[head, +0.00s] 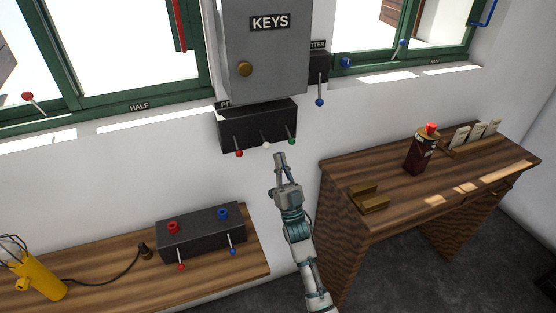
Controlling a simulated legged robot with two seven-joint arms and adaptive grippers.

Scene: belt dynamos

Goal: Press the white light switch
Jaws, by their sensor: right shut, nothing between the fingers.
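The white light switch (266,144) is the middle of three small ball-tipped levers on a black wall box (256,124) below the grey KEYS cabinet. A red-tipped lever (239,153) is on its left and a green-tipped lever (292,141) on its right. My right gripper (280,157) is shut and empty, pointing up at the box. In the picture its fingertips appear just below and right of the white tip; whether they touch it I cannot tell. My left gripper is not in view.
A grey KEYS cabinet (285,60) hangs above the box. A blue-tipped lever (319,102) hangs to its right. A wooden desk (400,190) stands at right with a dark red can (421,154). A low bench (110,265) at left bears a black control box (202,232).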

